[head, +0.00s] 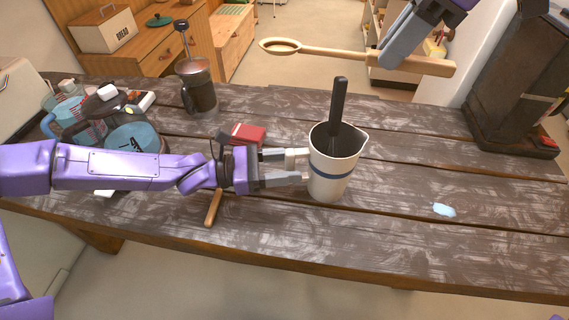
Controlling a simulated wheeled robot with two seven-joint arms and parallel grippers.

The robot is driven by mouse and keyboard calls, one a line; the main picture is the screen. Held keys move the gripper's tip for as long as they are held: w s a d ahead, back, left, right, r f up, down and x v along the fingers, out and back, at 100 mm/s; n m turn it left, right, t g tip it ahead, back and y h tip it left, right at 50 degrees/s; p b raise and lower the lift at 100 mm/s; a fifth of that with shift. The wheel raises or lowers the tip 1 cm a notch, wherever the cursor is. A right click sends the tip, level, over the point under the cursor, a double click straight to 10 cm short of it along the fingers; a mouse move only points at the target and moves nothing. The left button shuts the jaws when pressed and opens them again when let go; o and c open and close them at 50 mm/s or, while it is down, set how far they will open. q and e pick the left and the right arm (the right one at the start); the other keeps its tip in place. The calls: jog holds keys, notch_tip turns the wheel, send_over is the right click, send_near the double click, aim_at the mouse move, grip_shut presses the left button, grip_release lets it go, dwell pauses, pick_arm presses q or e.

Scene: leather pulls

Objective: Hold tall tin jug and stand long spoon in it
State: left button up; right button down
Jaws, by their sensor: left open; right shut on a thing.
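The tall jug (331,178), white with a blue band, stands upright on the wooden table. A dark utensil (338,100) stands in it with its handle up. My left gripper (303,166) is open at the jug's left side, its fingertips at or very near the wall; I cannot tell if they touch or if a handle lies between them. My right gripper (386,60) is shut on the long wooden spoon (330,51) by its handle. The spoon is held roughly level above the jug's far side, bowl to the left, handle end to the right.
A red box (248,134) lies behind my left gripper. A glass press pot (198,90) stands at the back left, beside clutter with a blue lid (131,138). A dark machine (514,85) stands at the right. A small pale-blue piece (443,210) lies on otherwise clear table right of the jug.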

pick_arm(q)
grip_shut()
